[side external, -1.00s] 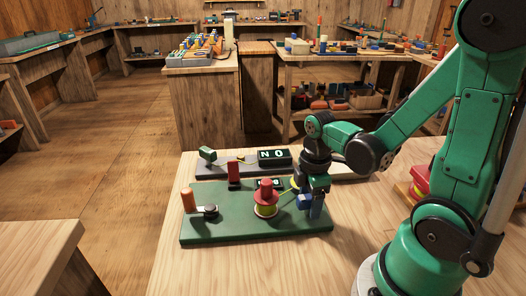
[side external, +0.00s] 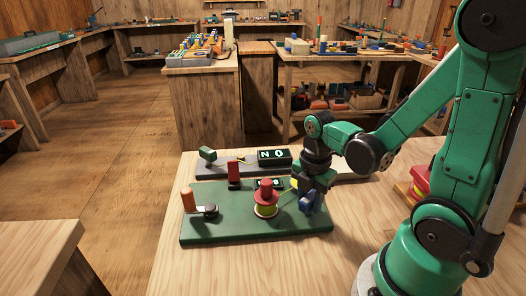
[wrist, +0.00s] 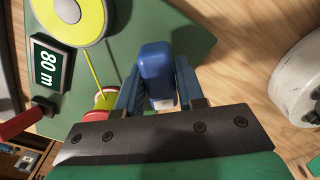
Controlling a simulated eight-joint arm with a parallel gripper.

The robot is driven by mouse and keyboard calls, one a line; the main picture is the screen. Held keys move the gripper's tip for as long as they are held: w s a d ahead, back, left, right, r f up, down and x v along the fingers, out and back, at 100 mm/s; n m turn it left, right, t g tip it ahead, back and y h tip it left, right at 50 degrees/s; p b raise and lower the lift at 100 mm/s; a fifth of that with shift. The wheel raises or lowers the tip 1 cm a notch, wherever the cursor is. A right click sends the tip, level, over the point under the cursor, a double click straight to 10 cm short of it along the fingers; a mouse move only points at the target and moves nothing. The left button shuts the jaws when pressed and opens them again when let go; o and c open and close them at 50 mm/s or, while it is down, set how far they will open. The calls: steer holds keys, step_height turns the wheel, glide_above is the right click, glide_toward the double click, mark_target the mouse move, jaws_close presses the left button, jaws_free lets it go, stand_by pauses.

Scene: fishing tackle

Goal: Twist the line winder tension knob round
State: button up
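The line winder is a green board (side external: 235,232) on the table. A blue tension knob (side external: 307,203) stands at its right end; in the wrist view the knob (wrist: 157,72) sits between my fingers. My gripper (side external: 312,192) points down over it, and in the wrist view my gripper (wrist: 158,88) has one blue finger close against each side of the knob, with no clear gap. A yellow reel (wrist: 92,18) shows at upper left in the wrist view, beside a display reading 80 m (wrist: 48,66).
A crank with an orange handle (side external: 188,201) and an upright red lever (side external: 234,173) stand on the board. Behind it are a grey base (side external: 215,170) and a display reading NO (side external: 274,157). A red item (side external: 420,180) lies near my arm. The front tabletop is clear.

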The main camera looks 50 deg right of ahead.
steer(key=o, duration=0.7)
steer(key=shift+r, duration=3.5)
steer(key=shift+w+a+r+m+t, duration=0.1)
steer(key=shift+w+a+m+t, duration=0.2)
steer(key=shift+m, duration=0.5)
steer(key=w+a+r+m+t, duration=0.1)
steer(key=a+m+t, duration=0.1)
steer(key=m, duration=0.3)
steer(key=w+a+r+m+t, duration=0.1)
steer(key=a+m+t, duration=0.1)
steer(key=m, duration=0.3)
steer(key=w+a+r+m+t, duration=0.1)
steer(key=w+a+m+t, duration=0.1)
steer(key=m, duration=0.3)
steer(key=shift+w+a+r+m+t, duration=0.1)
steer(key=shift+a+r+m+t, duration=0.1)
steer(key=shift+a+m+t, duration=0.15)
